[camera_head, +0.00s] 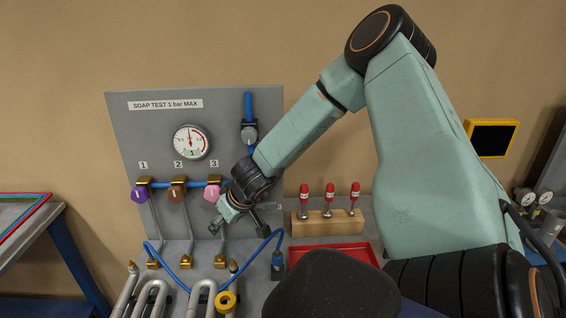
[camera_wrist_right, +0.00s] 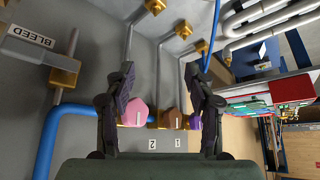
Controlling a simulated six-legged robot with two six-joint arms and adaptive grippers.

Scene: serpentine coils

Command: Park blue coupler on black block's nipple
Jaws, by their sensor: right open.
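A small blue coupler (camera_head: 278,258) stands upright at the end of a blue hose, right of the bent grey pipes. A dark block (camera_head: 278,273) is directly under it; no bare nipple can be made out, and I cannot tell if the two are joined. My right gripper (camera_head: 228,212) is in front of the grey panel, beside the pink knob (camera_head: 212,193) under label 3, well above and left of the coupler. In the right wrist view its two fingers (camera_wrist_right: 160,88) are apart, with the pink knob (camera_wrist_right: 138,112) and brown knob (camera_wrist_right: 170,113) showing between them. My left gripper is not in view.
The panel (camera_head: 125,115) carries a gauge (camera_head: 191,141), a purple knob (camera_head: 139,194) and a brown knob (camera_head: 177,192). A yellow ring (camera_head: 226,301) sits by the pipes. A wooden rack (camera_head: 328,226) with red-topped pieces stands behind a red tray (camera_head: 345,248). My right arm spans the right side.

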